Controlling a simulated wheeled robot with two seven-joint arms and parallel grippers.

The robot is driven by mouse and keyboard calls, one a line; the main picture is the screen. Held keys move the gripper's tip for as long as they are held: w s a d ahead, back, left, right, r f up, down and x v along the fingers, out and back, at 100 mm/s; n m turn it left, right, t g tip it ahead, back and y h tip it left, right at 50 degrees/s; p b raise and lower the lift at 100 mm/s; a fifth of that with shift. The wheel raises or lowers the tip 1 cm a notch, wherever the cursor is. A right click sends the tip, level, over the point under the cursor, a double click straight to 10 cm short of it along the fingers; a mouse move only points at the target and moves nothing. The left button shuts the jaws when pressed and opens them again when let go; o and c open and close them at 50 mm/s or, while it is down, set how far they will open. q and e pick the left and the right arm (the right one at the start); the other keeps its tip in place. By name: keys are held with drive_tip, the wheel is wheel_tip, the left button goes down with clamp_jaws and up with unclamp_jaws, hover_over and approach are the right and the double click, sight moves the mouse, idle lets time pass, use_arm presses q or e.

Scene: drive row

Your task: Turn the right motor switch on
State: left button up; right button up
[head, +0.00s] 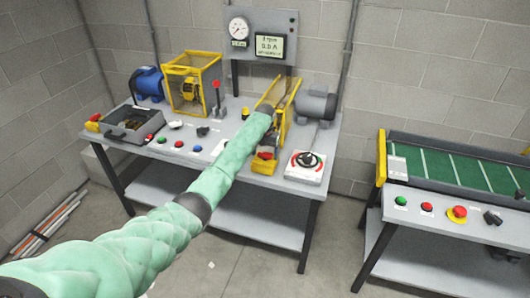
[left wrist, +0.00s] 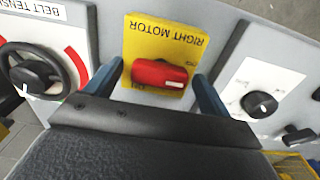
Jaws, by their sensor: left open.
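The right motor switch is a red rotary knob (left wrist: 158,74) on a yellow plate (left wrist: 143,33). The plate's RIGHT MOTOR label appears upside down in the left wrist view. The knob lies roughly crosswise there, with a pale mark near its right end. My left gripper (left wrist: 158,80) is open, with one blue finger on each side of the knob. I cannot tell whether the fingers touch it. In the head view the red knob (head: 265,155) is near the bench's front edge, just beyond my green-sleeved left arm. My right gripper is not in view.
A handwheel labelled BELT TENSION (left wrist: 37,72) is left of the switch in the left wrist view. A white dial plate (left wrist: 262,88) is on its right. The grey motor (head: 316,104) and gauge panel (head: 262,36) stand behind. A green conveyor (head: 455,167) is at right.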

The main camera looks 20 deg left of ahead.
use_arm(q)
drive_tip(key=c, duration=1)
drive_tip(key=shift+r, duration=0.1)
